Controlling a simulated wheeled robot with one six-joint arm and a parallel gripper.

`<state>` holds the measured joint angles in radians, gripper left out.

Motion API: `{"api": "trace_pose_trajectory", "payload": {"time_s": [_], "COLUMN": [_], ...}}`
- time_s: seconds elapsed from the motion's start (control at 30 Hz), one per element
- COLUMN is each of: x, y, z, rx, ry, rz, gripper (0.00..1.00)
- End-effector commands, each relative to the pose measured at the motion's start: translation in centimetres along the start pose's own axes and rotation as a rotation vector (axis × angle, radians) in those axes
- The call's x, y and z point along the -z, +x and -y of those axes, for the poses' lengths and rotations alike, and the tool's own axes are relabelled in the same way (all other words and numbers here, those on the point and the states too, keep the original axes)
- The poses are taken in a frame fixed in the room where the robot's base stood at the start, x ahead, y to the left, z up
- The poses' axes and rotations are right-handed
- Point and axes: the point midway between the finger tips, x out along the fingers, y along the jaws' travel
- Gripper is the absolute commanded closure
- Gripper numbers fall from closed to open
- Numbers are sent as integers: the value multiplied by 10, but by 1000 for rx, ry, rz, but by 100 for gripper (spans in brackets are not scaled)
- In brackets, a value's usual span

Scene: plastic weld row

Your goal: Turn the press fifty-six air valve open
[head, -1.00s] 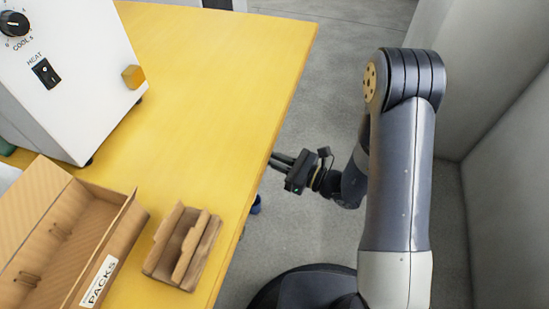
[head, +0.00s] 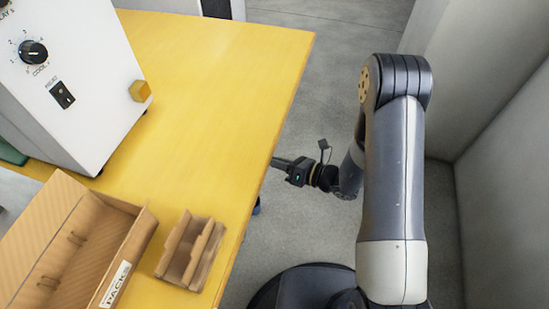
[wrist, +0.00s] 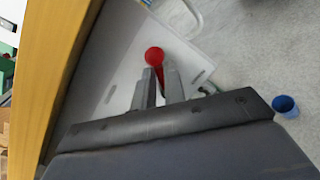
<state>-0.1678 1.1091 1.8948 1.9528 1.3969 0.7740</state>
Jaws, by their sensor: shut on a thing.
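A red handle (wrist: 154,57), which looks like the air valve's lever, shows in the wrist view beside a pale grey panel (wrist: 118,62) below the table edge. My gripper (wrist: 159,74) is shut on this red handle, with one finger on each side of it. The handle's round end stands out past the fingertips. In the head view my gripper (head: 278,163) reaches in at the table's right edge, and the handle is hidden there. No label for press fifty-six can be read, and the valve body is hidden.
The yellow table (head: 215,75) borders my gripper on the left. It carries a white machine (head: 80,100), a cardboard box marked PACKS (head: 130,245) and a small cardboard holder (head: 190,250). A blue cup (wrist: 286,105) is near the floor. A grey partition (head: 500,170) stands right.

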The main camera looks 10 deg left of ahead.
Motion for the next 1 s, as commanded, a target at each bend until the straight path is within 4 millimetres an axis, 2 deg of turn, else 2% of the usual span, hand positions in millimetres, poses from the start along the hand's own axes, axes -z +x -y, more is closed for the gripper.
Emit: {"api": "trace_pose_trajectory", "payload": {"time_s": [0.03, 0.23, 0.7, 1.0], "x": [-8, -9, -4, 0], "y": [0, 2, 5, 6], "z": [-1, 6, 21, 26], "rx": [-4, -4, -5, -5], "ry": [36, 223, 640, 822], "rz": [2, -34, -115, -152], "gripper": [100, 100, 100, 100]}}
